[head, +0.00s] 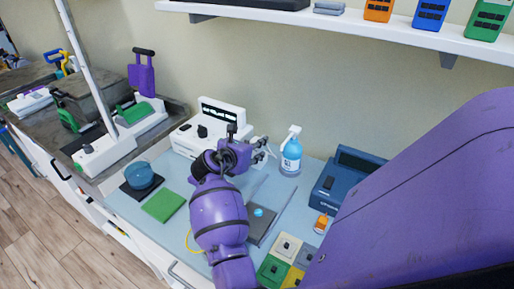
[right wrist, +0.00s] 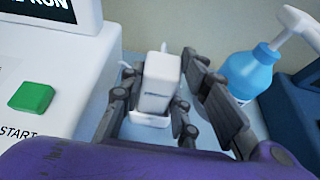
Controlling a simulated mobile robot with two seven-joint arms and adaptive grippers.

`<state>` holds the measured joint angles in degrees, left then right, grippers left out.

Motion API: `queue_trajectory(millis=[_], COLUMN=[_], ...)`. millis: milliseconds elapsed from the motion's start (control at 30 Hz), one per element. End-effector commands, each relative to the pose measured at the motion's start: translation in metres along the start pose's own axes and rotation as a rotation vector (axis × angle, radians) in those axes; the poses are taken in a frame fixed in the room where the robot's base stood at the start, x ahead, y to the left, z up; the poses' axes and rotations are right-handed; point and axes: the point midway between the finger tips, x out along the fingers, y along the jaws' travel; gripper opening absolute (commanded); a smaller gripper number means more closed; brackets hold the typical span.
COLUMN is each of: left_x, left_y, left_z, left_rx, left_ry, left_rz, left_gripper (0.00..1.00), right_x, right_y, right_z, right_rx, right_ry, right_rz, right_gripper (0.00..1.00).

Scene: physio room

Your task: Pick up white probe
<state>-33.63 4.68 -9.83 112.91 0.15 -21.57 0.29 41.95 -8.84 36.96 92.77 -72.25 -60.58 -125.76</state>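The white probe (right wrist: 159,80) stands upright in a small white holder (right wrist: 150,119) in the right wrist view. My right gripper (right wrist: 160,100) has its fingers spread on either side of the probe, with small gaps showing; it looks open. In the head view the right gripper (head: 264,152) is low between the white machine and the spray bottle, and the probe is hard to make out behind the fingers. My left gripper is not in view.
The white machine (head: 204,118) with a green button (right wrist: 32,97) is close left of the gripper. A blue spray bottle (head: 291,157) stands close right, with a dark blue device (head: 345,180) beyond.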

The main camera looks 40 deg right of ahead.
Motion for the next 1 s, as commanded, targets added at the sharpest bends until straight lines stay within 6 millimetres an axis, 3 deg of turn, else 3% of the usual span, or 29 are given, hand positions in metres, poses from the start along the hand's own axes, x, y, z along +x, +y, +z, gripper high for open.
queue_trajectory(millis=[100,367,667,1000], left_x=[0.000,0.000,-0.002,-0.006], left_y=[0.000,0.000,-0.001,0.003], left_z=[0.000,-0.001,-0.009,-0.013], left_rx=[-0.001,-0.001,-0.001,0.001], left_ry=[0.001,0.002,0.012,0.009], left_rz=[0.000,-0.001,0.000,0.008], left_gripper=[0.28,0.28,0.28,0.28], right_x=[0.000,-0.001,-0.014,-0.092], right_y=[0.000,0.000,0.000,-0.010], right_z=[0.000,0.002,0.035,0.068], right_rx=[0.000,0.001,0.006,0.005], right_ry=[-0.001,-0.001,-0.004,0.000], right_rz=[0.000,0.001,0.002,0.004], right_gripper=[0.03,0.03,0.03,0.03])
